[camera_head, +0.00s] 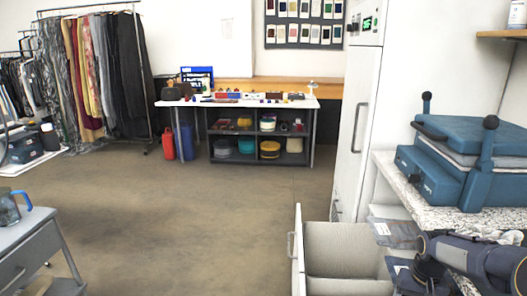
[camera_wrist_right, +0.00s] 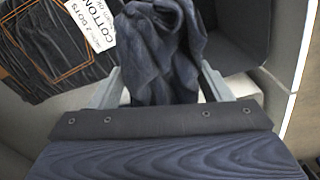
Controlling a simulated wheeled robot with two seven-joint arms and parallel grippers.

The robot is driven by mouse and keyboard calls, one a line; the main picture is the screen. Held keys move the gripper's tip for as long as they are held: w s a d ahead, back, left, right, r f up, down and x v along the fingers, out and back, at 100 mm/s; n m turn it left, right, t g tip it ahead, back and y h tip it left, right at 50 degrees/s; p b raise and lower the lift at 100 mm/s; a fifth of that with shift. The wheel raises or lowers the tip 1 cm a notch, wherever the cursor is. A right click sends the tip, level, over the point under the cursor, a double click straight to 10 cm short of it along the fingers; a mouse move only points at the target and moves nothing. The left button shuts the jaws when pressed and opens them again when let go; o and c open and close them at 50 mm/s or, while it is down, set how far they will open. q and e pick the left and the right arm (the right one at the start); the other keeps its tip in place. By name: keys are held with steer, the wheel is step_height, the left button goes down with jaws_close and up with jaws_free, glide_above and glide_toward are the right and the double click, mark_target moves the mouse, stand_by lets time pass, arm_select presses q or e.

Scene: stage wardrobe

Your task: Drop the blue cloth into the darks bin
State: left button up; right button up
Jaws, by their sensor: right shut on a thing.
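In the right wrist view my right gripper (camera_wrist_right: 163,88) is shut on a crumpled dark blue cloth (camera_wrist_right: 163,45), which bunches up between and beyond the two fingers. In the head view my right arm comes in at the lower right, beside an open pull-out bin (camera_head: 345,240) with light grey inner walls. A divider seems to split it. I cannot read any darks label on it. My left gripper is not in view.
In the wrist view, dark fabric with orange stitching and a white COTTON label (camera_wrist_right: 92,22) lies at upper left. A speckled counter (camera_head: 400,185) carries a blue press (camera_head: 470,150). A grey cart (camera_head: 30,245) stands at left. The middle floor is clear.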

step_height(320, 180, down, 5)
steer(key=b, duration=0.3)
steer(key=o, duration=1)
steer(key=shift+o, duration=0.2)
